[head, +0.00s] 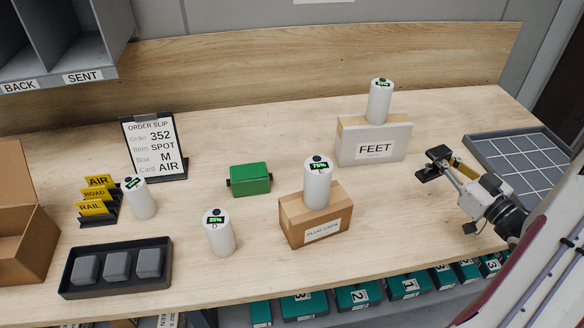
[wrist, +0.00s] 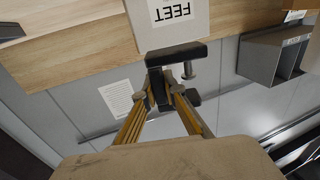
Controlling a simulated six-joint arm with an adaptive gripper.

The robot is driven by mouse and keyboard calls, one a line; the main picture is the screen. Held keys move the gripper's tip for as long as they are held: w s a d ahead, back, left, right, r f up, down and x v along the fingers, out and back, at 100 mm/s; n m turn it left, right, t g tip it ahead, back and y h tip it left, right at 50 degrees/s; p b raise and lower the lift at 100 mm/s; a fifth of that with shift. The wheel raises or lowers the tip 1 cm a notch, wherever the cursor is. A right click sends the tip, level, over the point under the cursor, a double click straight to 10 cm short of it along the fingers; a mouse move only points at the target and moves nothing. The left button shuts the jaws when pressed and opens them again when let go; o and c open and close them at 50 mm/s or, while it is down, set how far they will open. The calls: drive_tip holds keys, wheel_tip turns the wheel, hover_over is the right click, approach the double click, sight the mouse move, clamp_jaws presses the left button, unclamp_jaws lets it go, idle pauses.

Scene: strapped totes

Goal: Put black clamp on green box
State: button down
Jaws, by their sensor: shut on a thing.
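The black clamp (head: 434,163) is in my gripper (head: 452,174), held at the right of the table, right of the FEET box. In the wrist view the clamp (wrist: 178,54) shows as a dark bar with a small screw part, between the tips of my yellow-sided gripper (wrist: 162,92), which is shut on it. The green box (head: 250,179) sits on the table left of centre, with dark pieces at both ends and nothing on its top. The green box is not in the wrist view.
A FEET box (head: 373,142) and a cardboard box (head: 316,214), each with a white cylinder on top, stand between my gripper and the green box. A white cylinder (head: 219,233) stands in front of it; an order-slip stand (head: 154,147) is behind left. A grey gridded tray (head: 520,160) is far right.

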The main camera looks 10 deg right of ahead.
drive_tip(key=w+a+r+n+g+y, duration=0.25)
drive_tip(key=w+a+y, duration=0.25)
drive_tip(key=w+a, duration=0.45)
wheel_tip(320, 180, up, 4)
drive_tip(key=f+n+g+y, duration=0.1)
drive_tip(key=n+g+y, duration=0.6)
drive_tip(key=n+g, duration=0.1)
hover_over(250, 179)
drive_tip(key=w, duration=0.6)
drive_tip(key=shift+s+d+r, duration=0.2)
drive_tip(key=shift+s+r, duration=0.05)
drive_tip(key=shift+f, duration=3.15)
drive_tip(key=shift+f, duration=1.85)
drive_tip(key=shift+f, duration=0.2)
drive_tip(key=c, duration=2.1)
unclamp_jaws()
